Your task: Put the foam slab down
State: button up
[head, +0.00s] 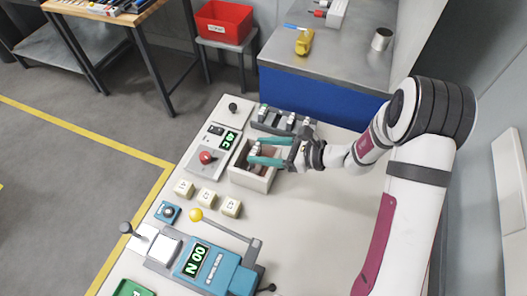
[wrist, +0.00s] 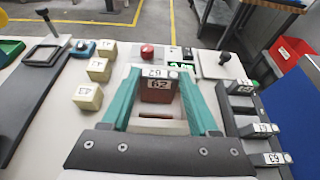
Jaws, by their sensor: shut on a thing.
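My gripper (head: 250,152), with teal fingers, is shut on a small reddish-brown slab (wrist: 158,91). The slab has a pale label and a grey tab on top, both reading 62. I take it as the foam slab; the material cannot be told by sight. In the head view the fingers reach over an open pale box (head: 250,181), with the slab between the fingertips. In the wrist view the slab stands upright between the fingertips (wrist: 158,78). The fingers hide part of the box, and I cannot tell whether the slab touches its floor.
A dark rack (wrist: 250,118) with several tagged slabs stands right beside the box. Cream cubes (head: 207,196), a red button panel (head: 206,158) and a blue scale with a display (head: 205,262) share the bench (head: 310,240).

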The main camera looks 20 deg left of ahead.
jog(key=shift+f, duration=0.7)
jog(key=shift+f, duration=0.1)
jog(key=shift+f, duration=0.5)
jog(key=o, duration=1.3)
jog(key=shift+o, duration=0.2)
